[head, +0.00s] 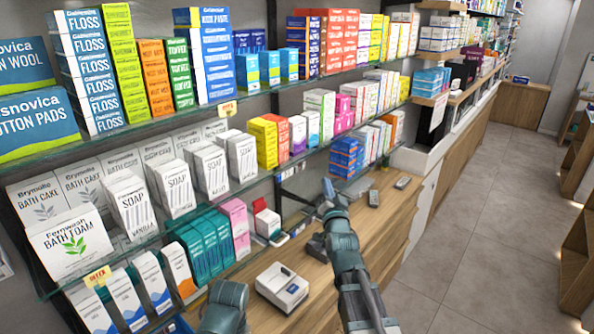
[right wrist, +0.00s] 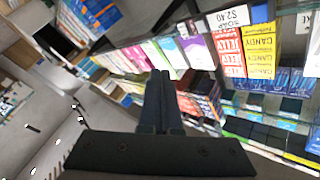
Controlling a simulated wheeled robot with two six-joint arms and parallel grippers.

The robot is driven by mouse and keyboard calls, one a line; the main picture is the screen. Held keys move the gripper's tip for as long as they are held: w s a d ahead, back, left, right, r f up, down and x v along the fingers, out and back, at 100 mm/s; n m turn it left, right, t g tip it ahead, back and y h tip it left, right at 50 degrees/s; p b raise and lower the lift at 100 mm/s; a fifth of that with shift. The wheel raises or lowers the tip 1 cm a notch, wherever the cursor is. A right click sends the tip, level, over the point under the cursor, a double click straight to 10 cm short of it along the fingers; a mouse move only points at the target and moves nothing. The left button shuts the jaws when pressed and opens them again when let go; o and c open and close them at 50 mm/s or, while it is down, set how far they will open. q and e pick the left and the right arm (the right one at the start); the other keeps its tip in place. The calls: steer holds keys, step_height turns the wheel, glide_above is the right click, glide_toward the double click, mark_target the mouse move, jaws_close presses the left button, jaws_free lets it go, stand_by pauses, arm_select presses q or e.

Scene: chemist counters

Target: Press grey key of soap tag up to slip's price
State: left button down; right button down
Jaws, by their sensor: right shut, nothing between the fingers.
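White soap boxes (head: 173,189) stand in a row on the middle left shelf in the head view. In the right wrist view a white price tag (right wrist: 228,16) in a dark frame sits at the top and reads about 2.40, with smaller text that looks like soap. No grey key can be made out on it. My right gripper (head: 328,187) is beside the shelves in the head view. Its fingers (right wrist: 160,74) are shut and empty, apart from the tag, in the right wrist view. Only part of my left arm shows at the bottom; its gripper is not visible. I cannot identify the slip.
Glass shelves full of boxes line the left. Yellow tags (head: 97,277) hang on shelf edges. The tiled aisle (head: 490,230) at right is clear.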

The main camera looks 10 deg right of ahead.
mark_target(300, 166)
steer(key=w+a, duration=0.5)
steer(key=w, duration=0.1)
steer(key=shift+w, duration=0.25)
stand_by(2.1)
steer(key=shift+w+a, duration=0.3)
steer(key=shift+w, duration=0.05)
steer(key=shift+w+a, duration=0.3)
steer(key=shift+w, duration=0.05)
stand_by(0.9)
steer(key=shift+s+d, duration=0.55)
steer(key=shift+s, duration=0.15)
steer(key=shift+s+d, duration=0.8)
steer(key=shift+s, duration=0.2)
steer(key=shift+s+d, duration=0.75)
steer(key=shift+s, duration=0.25)
